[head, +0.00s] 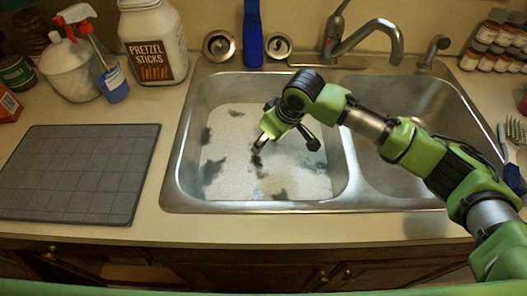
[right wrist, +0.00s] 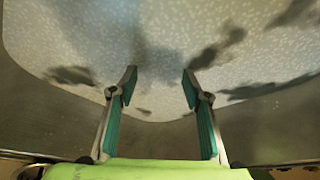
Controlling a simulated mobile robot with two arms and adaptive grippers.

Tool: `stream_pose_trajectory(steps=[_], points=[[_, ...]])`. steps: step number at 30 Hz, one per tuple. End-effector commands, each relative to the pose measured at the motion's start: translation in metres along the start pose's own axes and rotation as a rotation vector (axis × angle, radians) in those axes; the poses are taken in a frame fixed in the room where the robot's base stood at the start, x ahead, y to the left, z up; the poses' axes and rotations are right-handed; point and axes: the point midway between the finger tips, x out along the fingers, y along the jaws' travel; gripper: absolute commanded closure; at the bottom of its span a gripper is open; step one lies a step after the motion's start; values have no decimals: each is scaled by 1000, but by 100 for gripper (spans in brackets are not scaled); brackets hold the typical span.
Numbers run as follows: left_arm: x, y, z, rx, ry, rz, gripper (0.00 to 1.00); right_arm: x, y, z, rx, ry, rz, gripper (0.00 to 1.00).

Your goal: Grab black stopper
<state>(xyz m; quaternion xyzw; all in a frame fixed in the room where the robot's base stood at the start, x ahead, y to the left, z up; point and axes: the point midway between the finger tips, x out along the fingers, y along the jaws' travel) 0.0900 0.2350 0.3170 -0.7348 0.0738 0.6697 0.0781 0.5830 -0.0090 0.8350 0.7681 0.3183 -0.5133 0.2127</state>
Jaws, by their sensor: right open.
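I cannot clearly make out a black stopper. Two round metal strainers with dark centres, a left one (head: 219,45) and a right one (head: 279,45), sit on the sink's back ledge. Several blurry dark patches show on the pale speckled floor of the left basin (head: 225,140); one lies just below my right gripper (head: 262,141). In the right wrist view my right gripper (right wrist: 159,84) is open and empty, its two fingers apart above the pale floor (right wrist: 160,25). Dark patches lie beyond and beside the fingers there. My left gripper is not in view.
The faucet (head: 370,42) rises behind the sink. A blue object (head: 253,38) stands between the strainers. A pretzel jar (head: 153,42) and spray bottle (head: 103,70) stand at the back left. A dark mat (head: 80,172) lies left. The right basin (head: 400,100) looks empty under my arm.

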Motion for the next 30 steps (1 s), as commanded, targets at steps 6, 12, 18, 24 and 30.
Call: stream_pose_trajectory(steps=[6,12,18,24,30], points=[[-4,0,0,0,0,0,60,27,5,0,2,-3,0,56],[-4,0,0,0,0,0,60,49,5,0,1,0,0,56],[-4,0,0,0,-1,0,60,52,5,0,1,1,0,56],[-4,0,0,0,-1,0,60,52,5,1,1,1,0,95],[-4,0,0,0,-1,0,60,52,5,1,1,0,0,97]])
